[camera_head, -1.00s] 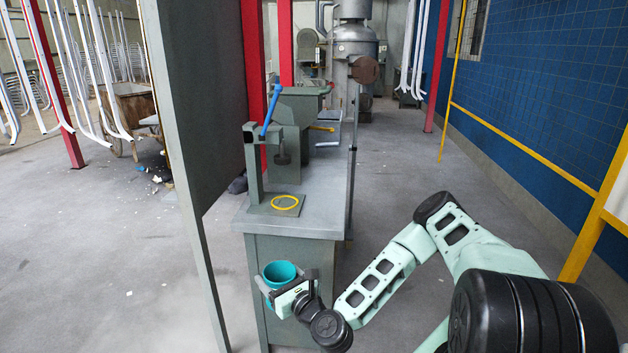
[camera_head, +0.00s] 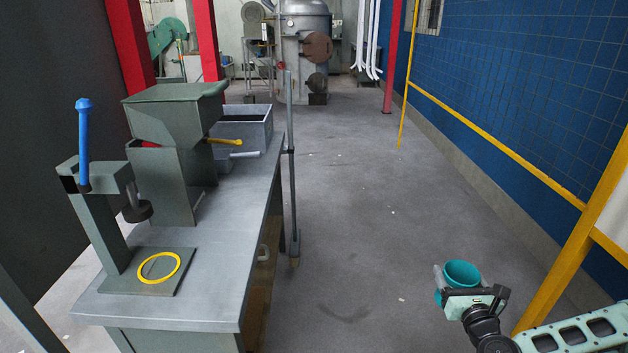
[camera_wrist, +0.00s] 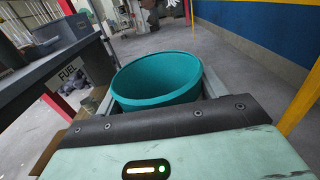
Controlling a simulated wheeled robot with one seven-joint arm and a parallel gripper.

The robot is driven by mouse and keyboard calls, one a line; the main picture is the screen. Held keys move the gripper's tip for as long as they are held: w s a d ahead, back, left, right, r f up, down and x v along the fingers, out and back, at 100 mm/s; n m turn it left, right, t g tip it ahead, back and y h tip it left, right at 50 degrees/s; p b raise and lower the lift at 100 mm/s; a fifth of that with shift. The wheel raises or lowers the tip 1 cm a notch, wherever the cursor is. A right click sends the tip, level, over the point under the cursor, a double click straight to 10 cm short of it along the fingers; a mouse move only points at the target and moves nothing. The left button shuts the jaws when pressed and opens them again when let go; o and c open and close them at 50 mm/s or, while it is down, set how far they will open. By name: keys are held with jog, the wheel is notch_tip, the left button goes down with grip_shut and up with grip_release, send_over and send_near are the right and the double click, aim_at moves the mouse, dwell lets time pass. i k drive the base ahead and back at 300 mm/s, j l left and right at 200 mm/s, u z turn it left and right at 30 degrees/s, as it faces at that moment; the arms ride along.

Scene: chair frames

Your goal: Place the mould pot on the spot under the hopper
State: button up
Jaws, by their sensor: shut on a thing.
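The mould pot (camera_head: 462,272) is a round teal cup, seen at the lower right in the head view, held upright over the floor to the right of the bench. My gripper (camera_head: 470,296) is shut on it. In the wrist view the mould pot (camera_wrist: 160,78) shows its open rim between the fingers of my gripper (camera_wrist: 160,98). The hopper (camera_head: 175,112) is a grey-green bin on an upright stand on the bench, with a yellow lever on its right.
The grey bench (camera_head: 215,262) stands at left. On its near end is a press (camera_head: 98,195) with a blue handle and a yellow ring (camera_head: 158,267) on its base plate. A thin post (camera_head: 291,170) rises at the bench's right edge. A yellow frame (camera_head: 572,250) stands right. The aisle between is clear.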

aim_at(199, 204)
jog(key=i+l+z, duration=0.2)
jog(key=i+z, duration=0.45)
jog(key=i+l+u, duration=0.15)
jog(key=i+u, duration=0.25)
jog(key=i+l+u, duration=0.4)
jog(key=i, duration=0.15)
jog(key=i+l+u, duration=0.15)
jog(key=u, duration=0.3)
jog(key=i+l+u, duration=0.2)
jog(key=u, duration=0.3)
jog(key=i+l+u, duration=0.1)
jog(key=l+u, duration=0.15)
jog(key=u, duration=0.2)
jog(key=l+u, duration=0.3)
jog(key=u, duration=0.15)
jog(key=i, duration=0.05)
